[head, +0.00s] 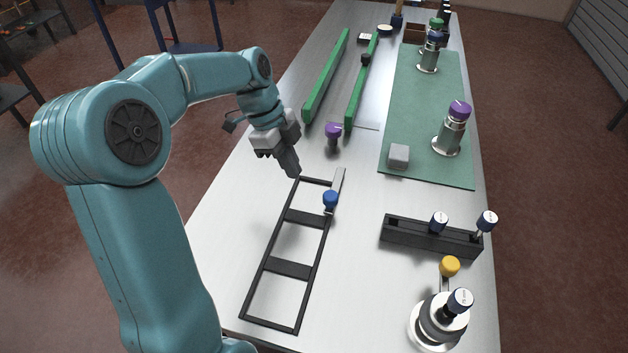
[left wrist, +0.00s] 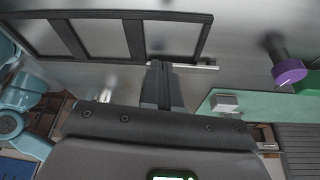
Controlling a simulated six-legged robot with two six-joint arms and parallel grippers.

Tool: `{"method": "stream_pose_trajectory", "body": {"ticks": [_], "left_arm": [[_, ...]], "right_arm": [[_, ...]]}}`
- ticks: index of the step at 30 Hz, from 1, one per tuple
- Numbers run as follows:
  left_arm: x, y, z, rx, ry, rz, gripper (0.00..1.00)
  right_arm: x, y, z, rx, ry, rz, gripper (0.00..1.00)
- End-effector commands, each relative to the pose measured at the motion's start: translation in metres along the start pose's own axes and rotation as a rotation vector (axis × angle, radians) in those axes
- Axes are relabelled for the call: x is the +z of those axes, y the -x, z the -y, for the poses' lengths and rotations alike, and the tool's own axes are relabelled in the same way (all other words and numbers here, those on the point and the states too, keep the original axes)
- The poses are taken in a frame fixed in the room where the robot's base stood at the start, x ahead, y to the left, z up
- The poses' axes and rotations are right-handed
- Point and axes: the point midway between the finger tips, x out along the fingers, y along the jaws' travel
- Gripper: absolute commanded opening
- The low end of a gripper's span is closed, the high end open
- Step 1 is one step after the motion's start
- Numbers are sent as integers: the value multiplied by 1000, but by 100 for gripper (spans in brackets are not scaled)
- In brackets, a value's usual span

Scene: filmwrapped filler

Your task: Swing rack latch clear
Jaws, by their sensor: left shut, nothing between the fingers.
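A black open rack frame (head: 268,250) with several bays lies on the metal table. A flat silver bar (head: 338,181), which looks like the latch, lies along its far right corner, with a blue knob (head: 330,199) beside its near end. My left gripper (head: 293,171) is shut and empty, its tips just by the rack's far left corner. In the left wrist view, the fingers (left wrist: 162,75) point at the end of the rack (left wrist: 136,40), and the silver bar (left wrist: 196,66) sticks out to their right. I cannot tell whether they touch. The blue knob does not show there. My right gripper is out of view.
A purple-capped post (head: 333,136) stands beyond the rack, near two green rails (head: 327,78). A grey cube (head: 399,155) and capped metal flasks stand on a green mat (head: 420,110). A black holder (head: 405,236) and a yellow knob (head: 450,266) are at right.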

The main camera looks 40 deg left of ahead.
Motion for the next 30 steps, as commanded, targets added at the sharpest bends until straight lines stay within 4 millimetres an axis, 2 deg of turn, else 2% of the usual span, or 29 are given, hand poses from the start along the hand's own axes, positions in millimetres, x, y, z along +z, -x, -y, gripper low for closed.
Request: {"method": "stream_pose_trajectory", "body": {"ticks": [1, 4, 7, 12, 30], "left_arm": [[0, -12, 0, 5, 0, -1, 0], [-1, -32, 0, 4, 0, -1, 0], [-19, -35, 2, 0, -5, -1, 0], [-34, -43, 2, 1, -2, 0, 0], [-40, -46, 5, -3, 7, 0, 0]], "right_arm": [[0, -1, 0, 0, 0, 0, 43], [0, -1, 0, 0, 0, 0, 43], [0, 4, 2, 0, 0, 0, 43], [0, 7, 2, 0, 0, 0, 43], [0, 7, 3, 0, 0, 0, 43]]}}
